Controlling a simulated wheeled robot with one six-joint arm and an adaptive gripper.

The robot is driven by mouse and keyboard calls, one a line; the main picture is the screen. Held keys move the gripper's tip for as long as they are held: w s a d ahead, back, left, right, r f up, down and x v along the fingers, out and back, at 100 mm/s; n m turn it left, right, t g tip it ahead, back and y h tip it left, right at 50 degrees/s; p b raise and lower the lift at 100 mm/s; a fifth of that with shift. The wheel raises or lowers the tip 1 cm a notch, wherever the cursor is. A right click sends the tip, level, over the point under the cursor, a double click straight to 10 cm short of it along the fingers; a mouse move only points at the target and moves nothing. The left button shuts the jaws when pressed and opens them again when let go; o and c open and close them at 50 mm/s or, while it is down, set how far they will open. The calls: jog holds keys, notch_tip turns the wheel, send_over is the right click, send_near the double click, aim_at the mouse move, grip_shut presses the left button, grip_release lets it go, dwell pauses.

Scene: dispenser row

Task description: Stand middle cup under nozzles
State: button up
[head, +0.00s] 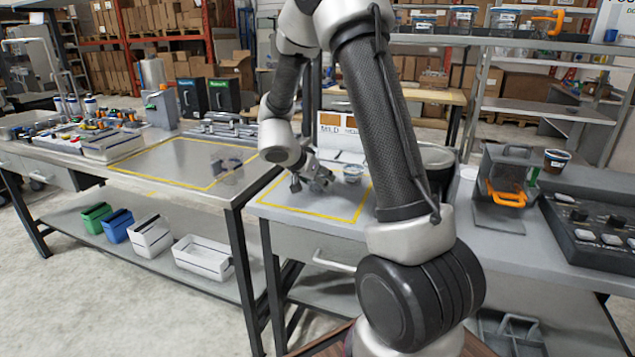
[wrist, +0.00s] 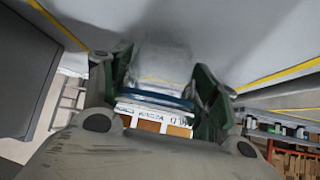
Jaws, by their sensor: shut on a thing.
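The held cup (wrist: 165,65) is clear and pale with a blue band (wrist: 155,98), seen between my fingers in the wrist view. My gripper (wrist: 160,88) is shut on its sides, with a dark green finger pad on each side. In the head view my gripper (head: 322,180) is low over the yellow-outlined area of the middle table, and a small clear cup with a blue rim (head: 352,172) shows at its right. Whether its base touches the tabletop is unclear. I cannot make out the nozzles.
A sign with brown swatches (head: 340,130) stands behind the cup. Clear vessels (head: 226,168) stand on the left table (head: 165,165). My arm hides part of the middle table.

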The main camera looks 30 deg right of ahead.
jog(key=shift+f, duration=0.5)
jog(key=shift+f, duration=0.1)
jog(key=o, duration=0.9)
